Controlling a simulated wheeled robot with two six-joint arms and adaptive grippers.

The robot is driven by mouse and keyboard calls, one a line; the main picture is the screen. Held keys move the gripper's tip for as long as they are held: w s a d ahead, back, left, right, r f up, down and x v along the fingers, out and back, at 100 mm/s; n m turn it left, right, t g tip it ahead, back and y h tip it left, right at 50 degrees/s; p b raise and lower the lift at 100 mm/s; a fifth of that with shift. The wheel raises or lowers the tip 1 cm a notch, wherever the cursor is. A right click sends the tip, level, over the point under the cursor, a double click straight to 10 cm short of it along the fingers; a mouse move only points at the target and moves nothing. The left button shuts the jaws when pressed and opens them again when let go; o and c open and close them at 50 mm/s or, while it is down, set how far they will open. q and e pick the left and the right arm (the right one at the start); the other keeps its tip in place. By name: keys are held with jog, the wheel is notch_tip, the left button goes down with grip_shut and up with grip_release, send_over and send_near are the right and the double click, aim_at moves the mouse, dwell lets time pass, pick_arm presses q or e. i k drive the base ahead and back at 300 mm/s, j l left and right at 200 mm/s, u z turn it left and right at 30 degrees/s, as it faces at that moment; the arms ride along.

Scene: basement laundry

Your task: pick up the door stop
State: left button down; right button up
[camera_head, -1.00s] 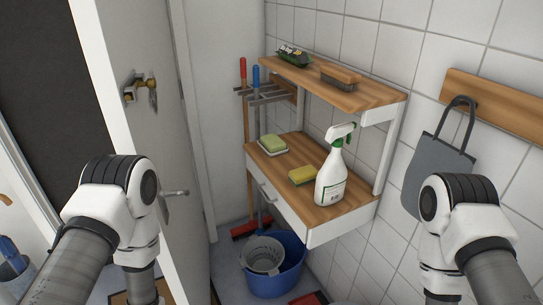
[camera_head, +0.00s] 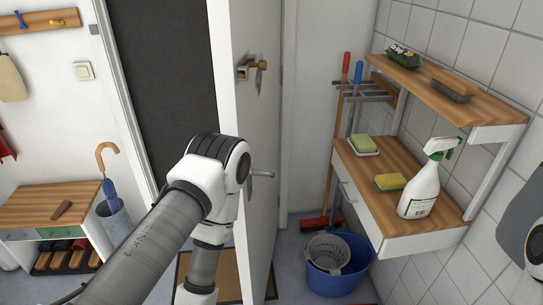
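A small brown wedge, which looks like the door stop (camera_head: 62,210), lies on the wooden top of a low bench (camera_head: 28,200) at the left. My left arm reaches in from the bottom and bends down in front of the open door; its gripper is below the picture edge and out of sight. Only a sliver of my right arm shows at the right edge, and its gripper is not visible. The wedge is well to the left of my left arm.
An umbrella stand (camera_head: 115,222) with an umbrella is beside the bench. The door (camera_head: 258,130) stands open behind my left arm. At right are a shelf unit (camera_head: 400,225) with a spray bottle (camera_head: 420,192) and sponges, and a blue bucket (camera_head: 335,280) on the floor.

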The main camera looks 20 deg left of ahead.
aim_at(66, 205)
jog(key=u, duration=2.3)
